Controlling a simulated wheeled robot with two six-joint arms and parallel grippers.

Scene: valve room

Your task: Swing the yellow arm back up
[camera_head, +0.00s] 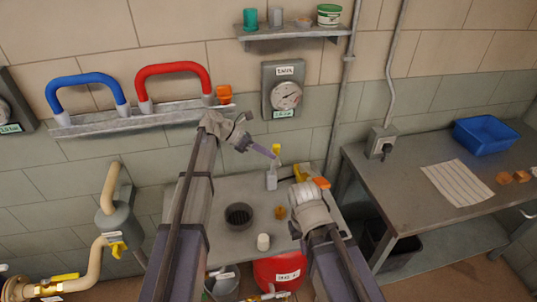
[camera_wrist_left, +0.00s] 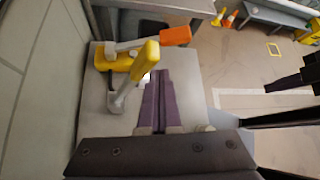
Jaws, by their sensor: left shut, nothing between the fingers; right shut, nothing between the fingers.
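A yellow-tipped arm (camera_head: 276,149) with a grey lower part stands up at the back of the small grey table. It also shows in the left wrist view, its yellow grip (camera_wrist_left: 147,58) leaning close to my fingertips. Its yellow base (camera_head: 299,172) has a second, lower grey bar with an orange grip (camera_head: 321,183). My left gripper (camera_head: 270,153) is shut and empty, its purple fingertips right beside the yellow grip; I cannot tell whether they touch. My right gripper (camera_head: 306,202) is over the table's right side, near the orange grip, its fingers mostly hidden by its own wrist.
The small table (camera_head: 213,205) also holds a dark round pot (camera_head: 239,215) and a white cup (camera_head: 263,242). A gauge (camera_head: 286,94) and a rail with blue (camera_head: 85,80) and red (camera_head: 172,72) handles are on the wall. A workbench (camera_head: 408,180) stands right.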

